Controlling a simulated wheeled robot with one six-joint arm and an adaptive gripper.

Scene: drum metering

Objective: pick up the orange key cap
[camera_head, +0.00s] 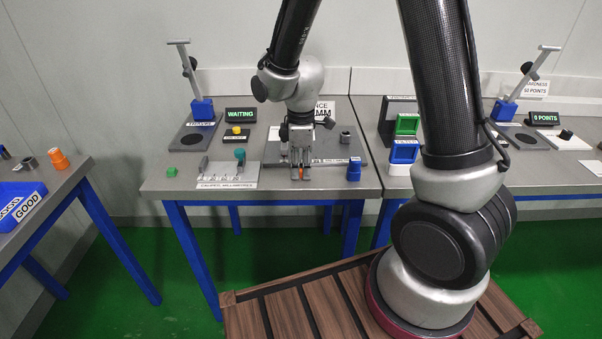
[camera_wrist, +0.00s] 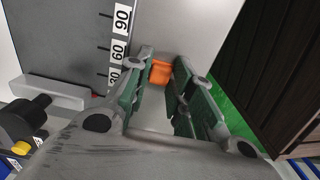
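The orange key cap (camera_wrist: 160,72) shows in the wrist view as a small block between the fingers of my gripper (camera_wrist: 166,66). A finger stands on either side of it, and the fingers look apart; I cannot tell whether they touch it. In the head view my gripper (camera_head: 300,176) points down at the front edge of the grey plate on the middle table. Only a speck of orange shows between its fingertips there, the rest being hidden.
A ruler plate with marks (camera_wrist: 120,48) lies beside the gripper. A blue block (camera_head: 354,170) stands to the right, and a caliper board (camera_head: 228,184) lies to the left. A separate orange piece (camera_head: 59,159) stands on the left table. The middle table's front edge is close.

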